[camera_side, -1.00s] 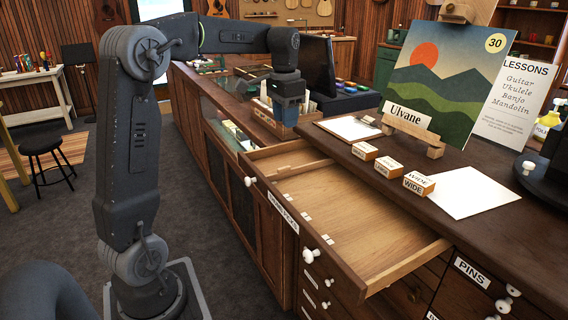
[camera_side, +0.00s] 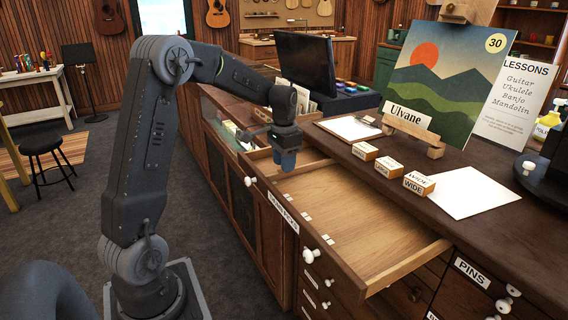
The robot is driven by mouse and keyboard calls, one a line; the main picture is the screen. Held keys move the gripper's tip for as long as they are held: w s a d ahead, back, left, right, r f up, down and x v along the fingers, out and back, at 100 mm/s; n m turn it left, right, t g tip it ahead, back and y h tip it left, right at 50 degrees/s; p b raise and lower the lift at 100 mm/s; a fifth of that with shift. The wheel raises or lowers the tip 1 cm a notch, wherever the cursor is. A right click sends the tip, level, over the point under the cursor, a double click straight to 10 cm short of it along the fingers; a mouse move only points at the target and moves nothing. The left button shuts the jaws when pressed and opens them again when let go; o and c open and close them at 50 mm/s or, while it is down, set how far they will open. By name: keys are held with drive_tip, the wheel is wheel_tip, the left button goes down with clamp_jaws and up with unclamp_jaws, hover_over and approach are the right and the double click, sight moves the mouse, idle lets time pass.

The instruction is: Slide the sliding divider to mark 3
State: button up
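The wooden drawer (camera_side: 408,268) is pulled out of the counter, and its wide floor is bare. The sliding divider (camera_side: 312,167) appears as a thin wooden strip across the drawer near its far end. Small white tags (camera_side: 305,216) lie in a row along the drawer's front side; their numbers are too small to read. My gripper (camera_side: 286,168) points down at the far end of the drawer, in front of the divider's left part. Its blue fingertips look close together, but their gap is not clear. Whether they touch the divider is hidden.
Small labelled blocks (camera_side: 419,184) stand on the counter beside the drawer, near a white sheet (camera_side: 470,193) and a clipboard (camera_side: 348,128). A painting (camera_side: 445,85) stands behind them. A monitor (camera_side: 305,62) is behind my gripper. The space above the drawer's near part is free.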

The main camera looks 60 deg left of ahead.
drive_tip(key=shift+f, duration=0.4)
drive_tip(key=shift+c, duration=0.2)
clamp_jaws()
